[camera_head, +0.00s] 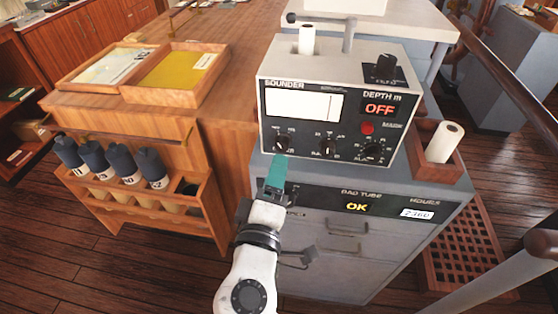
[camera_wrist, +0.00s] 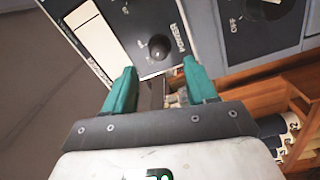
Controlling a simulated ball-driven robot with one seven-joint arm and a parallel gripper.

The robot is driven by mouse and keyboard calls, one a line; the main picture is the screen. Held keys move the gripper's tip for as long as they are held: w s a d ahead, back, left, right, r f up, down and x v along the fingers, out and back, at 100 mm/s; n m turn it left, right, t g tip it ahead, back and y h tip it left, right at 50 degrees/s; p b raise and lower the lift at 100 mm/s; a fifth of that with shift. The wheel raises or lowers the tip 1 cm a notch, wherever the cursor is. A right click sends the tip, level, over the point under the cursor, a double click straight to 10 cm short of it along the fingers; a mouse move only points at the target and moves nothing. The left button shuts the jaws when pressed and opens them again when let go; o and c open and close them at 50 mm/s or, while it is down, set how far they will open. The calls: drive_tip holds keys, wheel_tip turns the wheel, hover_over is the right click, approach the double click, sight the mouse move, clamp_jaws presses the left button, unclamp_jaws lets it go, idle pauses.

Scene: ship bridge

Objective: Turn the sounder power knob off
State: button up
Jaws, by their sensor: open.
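The grey sounder (camera_head: 339,60) stands on a cabinet, its depth display (camera_head: 379,104) reading OFF. A row of black knobs runs along its lower front; the leftmost knob (camera_head: 282,143) is just above my gripper (camera_head: 277,163). The labels are too small to read in the head view. In the wrist view, a dark round knob (camera_wrist: 158,47) sits beside lettering that looks like POWER, beyond and between the tips of my gripper (camera_wrist: 162,75). The teal fingers are apart and empty. I cannot tell this knob's setting or whether a finger touches the panel.
A larger black knob (camera_head: 383,68) sits on the sounder's top, and a red button (camera_head: 367,128) on its front. A wooden box with a white roll (camera_head: 444,142) is at the right. A wooden rack of dark-capped bottles (camera_head: 122,165) is at the left. Drawers (camera_head: 342,244) lie below.

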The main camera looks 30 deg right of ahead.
drive_tip(key=shift+v, duration=2.15)
drive_tip(key=shift+f, duration=0.1)
drive_tip(key=s+d+f+m+g+y, duration=0.25)
drive_tip(key=s+d+f+g, duration=0.2)
drive_tip(key=d+f, duration=0.3)
drive_tip(key=s+d+f+m+g+y, duration=0.1)
drive_tip(key=s+d+f+m+g, duration=0.2)
drive_tip(key=d+f+g, duration=0.35)
drive_tip(key=s+f+m+g+y, duration=0.2)
drive_tip(key=s+f+y, duration=0.5)
drive_tip(key=s+f, duration=0.4)
drive_tip(key=shift+s+f+m+g, duration=0.2)
drive_tip(key=shift+s+m+g, duration=0.15)
drive_tip(key=shift+s, duration=0.9)
drive_tip(key=shift+d, duration=0.15)
